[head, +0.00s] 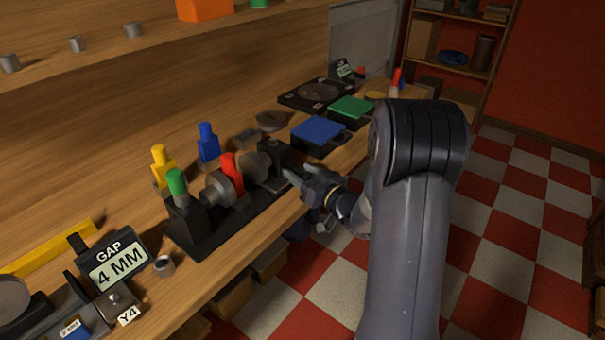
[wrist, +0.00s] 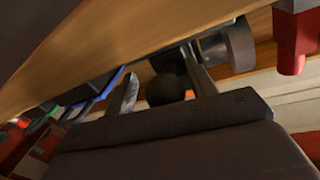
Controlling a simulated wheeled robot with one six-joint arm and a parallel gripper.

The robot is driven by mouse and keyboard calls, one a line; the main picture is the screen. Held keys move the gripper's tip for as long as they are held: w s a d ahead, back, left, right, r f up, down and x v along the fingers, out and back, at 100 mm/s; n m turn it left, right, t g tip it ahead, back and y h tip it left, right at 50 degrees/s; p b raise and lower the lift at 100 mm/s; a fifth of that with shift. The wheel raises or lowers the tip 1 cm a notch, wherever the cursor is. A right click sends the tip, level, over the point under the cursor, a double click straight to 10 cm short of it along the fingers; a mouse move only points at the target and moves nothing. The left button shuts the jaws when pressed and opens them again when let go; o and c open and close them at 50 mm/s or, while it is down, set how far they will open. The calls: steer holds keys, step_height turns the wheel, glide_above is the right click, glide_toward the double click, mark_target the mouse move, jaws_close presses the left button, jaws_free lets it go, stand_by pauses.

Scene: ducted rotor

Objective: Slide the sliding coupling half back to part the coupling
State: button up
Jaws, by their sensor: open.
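The coupling rig stands on a black base (head: 205,234) on the wooden bench in the head view. On its shaft are a grey coupling half (head: 217,192) at left, a red part (head: 232,172) beside it and another grey coupling half (head: 256,167) at right. I cannot tell for sure which half slides. My gripper (head: 292,178) is open at the bench's front edge, close to the rig's right end block (head: 277,152). In the wrist view my gripper's fingers (wrist: 160,68) stand either side of a dark round knob (wrist: 166,89). A grey stepped cylinder (wrist: 230,47) shows to its right.
A "GAP 4 MM" display (head: 118,262) stands at front left. A green-topped post (head: 177,184), yellow peg (head: 162,165) and blue peg (head: 208,142) are close to the rig. A blue-topped box (head: 318,130) lies to its right.

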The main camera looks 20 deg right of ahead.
steer(key=v, duration=1.1)
steer(key=shift+w, duration=0.1)
steer(key=x, duration=1.1)
steer(key=shift+a, duration=0.15)
steer(key=shift+s+a, duration=0.25)
steer(key=shift+s, duration=0.05)
steer(key=shift+s+a, duration=0.25)
steer(key=shift+a, duration=0.05)
